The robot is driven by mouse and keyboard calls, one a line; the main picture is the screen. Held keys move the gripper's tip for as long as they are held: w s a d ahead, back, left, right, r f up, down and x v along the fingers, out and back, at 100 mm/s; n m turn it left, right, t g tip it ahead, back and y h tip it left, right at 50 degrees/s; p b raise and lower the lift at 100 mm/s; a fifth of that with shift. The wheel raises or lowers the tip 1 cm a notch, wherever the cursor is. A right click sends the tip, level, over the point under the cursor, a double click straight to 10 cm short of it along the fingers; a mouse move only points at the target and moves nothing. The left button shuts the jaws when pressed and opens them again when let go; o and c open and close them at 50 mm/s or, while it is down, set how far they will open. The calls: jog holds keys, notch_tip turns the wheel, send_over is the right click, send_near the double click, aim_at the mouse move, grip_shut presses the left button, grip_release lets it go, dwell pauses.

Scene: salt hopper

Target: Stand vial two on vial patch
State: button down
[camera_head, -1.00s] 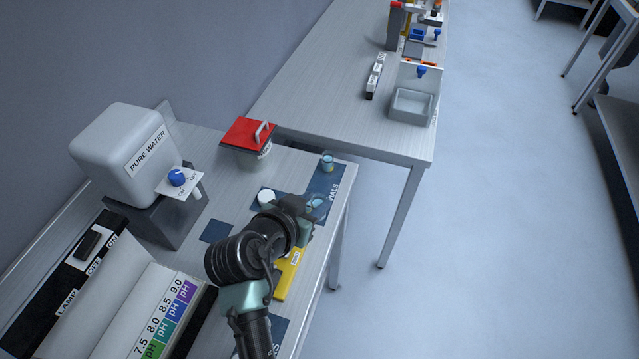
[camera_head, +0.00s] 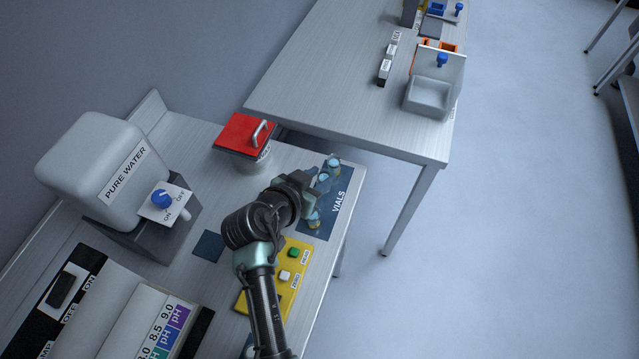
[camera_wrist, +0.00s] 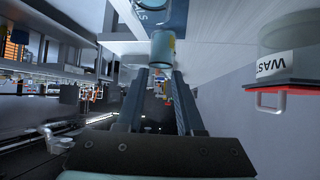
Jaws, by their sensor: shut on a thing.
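The dark blue vial patch (camera_head: 338,212), marked VIALS, lies at the table's right edge; part of it also shows at the top of the wrist view (camera_wrist: 172,14). My gripper (camera_head: 318,186) is over the patch's left side. In the wrist view my gripper (camera_wrist: 161,78) is shut on a small glass vial (camera_wrist: 162,50) with bluish contents. A vial (camera_head: 333,162) stands at the patch's far end. Bluish glass (camera_head: 323,183) shows at my fingers, and more (camera_head: 313,217) shows just nearer. My wrist partly hides these, and I cannot tell whether the held vial touches the patch.
A waste pot with red lid (camera_head: 244,134) stands left of the patch; it shows inverted in the wrist view (camera_wrist: 285,62). A yellow button panel (camera_head: 284,282) is on the near side. The pure water tank (camera_head: 105,170) stands at the left.

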jog(key=shift+f, duration=1.85)
jog(key=shift+f, duration=0.1)
jog(key=c, duration=0.5)
grip_release()
jog(key=shift+c, duration=0.2)
jog(key=b+v, duration=0.1)
jog(key=v, duration=1.1)
jog(key=shift+b, duration=0.35)
jog(key=shift+w, duration=0.1)
